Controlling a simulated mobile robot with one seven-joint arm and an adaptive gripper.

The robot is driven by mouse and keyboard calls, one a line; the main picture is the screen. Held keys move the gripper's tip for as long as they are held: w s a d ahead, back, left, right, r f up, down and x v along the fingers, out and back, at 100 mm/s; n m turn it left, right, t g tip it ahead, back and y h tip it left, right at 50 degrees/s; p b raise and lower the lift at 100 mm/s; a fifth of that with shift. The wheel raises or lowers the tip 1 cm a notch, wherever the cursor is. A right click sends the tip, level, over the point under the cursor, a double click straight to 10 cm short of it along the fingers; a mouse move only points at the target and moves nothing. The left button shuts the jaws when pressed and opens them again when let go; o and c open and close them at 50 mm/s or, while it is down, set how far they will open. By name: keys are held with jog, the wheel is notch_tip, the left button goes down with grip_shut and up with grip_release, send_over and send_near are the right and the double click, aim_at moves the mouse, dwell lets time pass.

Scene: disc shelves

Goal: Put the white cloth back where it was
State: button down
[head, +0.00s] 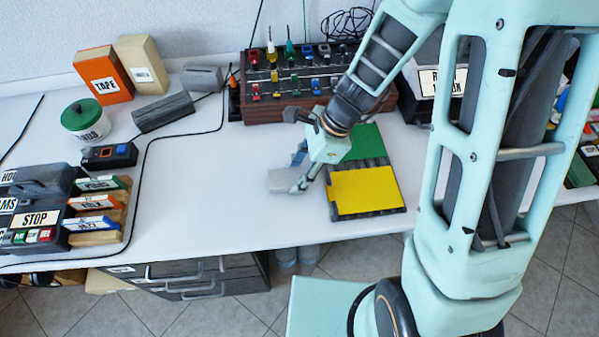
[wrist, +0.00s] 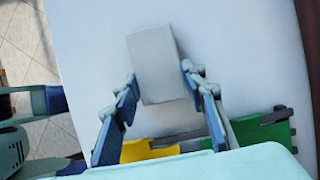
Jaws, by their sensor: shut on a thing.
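The white cloth (head: 283,181) looks like a pale grey folded block. It is at the middle of the white table, just left of the yellow panel. My gripper (head: 301,183) is shut on it. In the wrist view the cloth (wrist: 154,58) sits between the two blue-grey fingers of my gripper (wrist: 160,76), with its far end sticking out past the fingertips. The cloth is at or just above the table top; I cannot tell whether it touches.
A dark rack with a yellow panel (head: 367,190) and a green panel (head: 364,142) lies right of the cloth. A control box (head: 292,83) with knobs stands behind. Disc holders (head: 95,212) and a green-lidded jar (head: 86,120) are at left. The table between is clear, apart from a black cable.

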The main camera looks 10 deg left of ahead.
jog(key=shift+f, duration=0.3)
jog(key=c, duration=1.2)
grip_release()
jog(key=shift+f, duration=0.1)
jog(key=shift+r, duration=0.55)
jog(key=p+v, duration=0.3)
jog(key=v, duration=0.8)
jog(key=shift+w+d+r, duration=0.1)
jog(key=shift+d+r, duration=0.2)
